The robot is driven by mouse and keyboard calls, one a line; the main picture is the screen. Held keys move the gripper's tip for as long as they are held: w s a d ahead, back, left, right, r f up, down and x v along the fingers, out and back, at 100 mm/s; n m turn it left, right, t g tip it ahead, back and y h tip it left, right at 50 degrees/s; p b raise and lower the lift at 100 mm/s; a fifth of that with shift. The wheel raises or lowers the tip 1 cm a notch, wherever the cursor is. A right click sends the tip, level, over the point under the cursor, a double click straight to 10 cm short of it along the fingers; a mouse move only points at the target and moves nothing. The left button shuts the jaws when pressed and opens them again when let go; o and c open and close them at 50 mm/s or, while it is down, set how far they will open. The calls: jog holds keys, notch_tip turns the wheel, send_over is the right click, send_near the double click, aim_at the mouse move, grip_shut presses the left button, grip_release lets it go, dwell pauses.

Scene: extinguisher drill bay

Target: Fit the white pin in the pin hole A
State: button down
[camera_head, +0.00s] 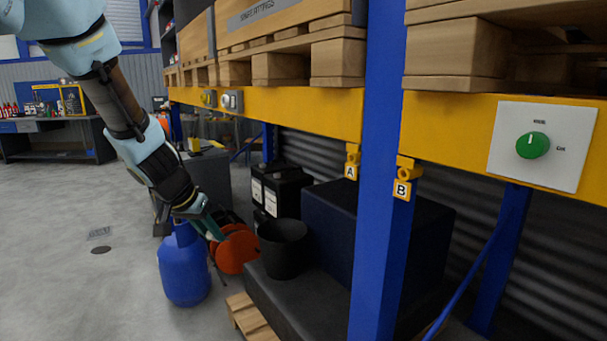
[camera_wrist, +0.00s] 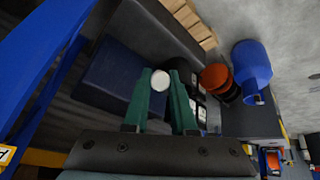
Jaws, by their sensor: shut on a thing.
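My gripper (camera_head: 212,226) hangs at the left of the head view, its green fingers pointing down and to the right. In the wrist view my gripper (camera_wrist: 161,92) is shut on the white pin (camera_wrist: 160,79), whose round white end shows between the fingertips. The pin cannot be made out in the head view. Pin hole A is on a yellow bracket (camera_head: 352,154) with a plate marked A (camera_head: 351,173), under the yellow beam, left of the blue post. My gripper is well left of and lower than this bracket in the picture. The hole's opening is too small to make out.
A similar bracket marked B (camera_head: 403,189) hangs at the blue post (camera_head: 378,240). The yellow beam (camera_head: 290,108) carries pallets above. A black bucket (camera_head: 283,250), dark boxes, an orange reel (camera_head: 236,248) and a blue cylinder (camera_head: 184,268) stand below. Floor at left is clear.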

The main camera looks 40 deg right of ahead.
jog(key=s+d+r+m+g+h+b, duration=0.2)
jog(key=s+d+r+m+h+b, duration=0.3)
jog(key=d+r, duration=0.45)
jog(key=m+g+h, duration=0.2)
jog(key=h, duration=0.1)
send_near(351, 162)
notch_tip(351, 162, down, 2)
jog(key=a, duration=0.2)
jog(key=shift+r+p+x, duration=0.15)
jog(key=shift+p+x, duration=0.5)
jog(key=shift+p, duration=0.05)
jog(key=shift+r+p+x, duration=0.15)
jog(key=shift+p+x, duration=0.55)
jog(key=shift+s+d+b, duration=0.2)
jog(key=shift+d+b, duration=1.85)
jog(key=shift+d, duration=0.4)
jog(key=c, duration=0.7)
grip_release()
jog(key=shift+o, duration=0.2)
jog(key=b+v, duration=0.2)
jog(key=v, duration=0.6)
jog(key=shift+a+r+b, duration=0.15)
jog(key=shift+a+b, duration=0.15)
jog(key=shift+a, duration=0.15)
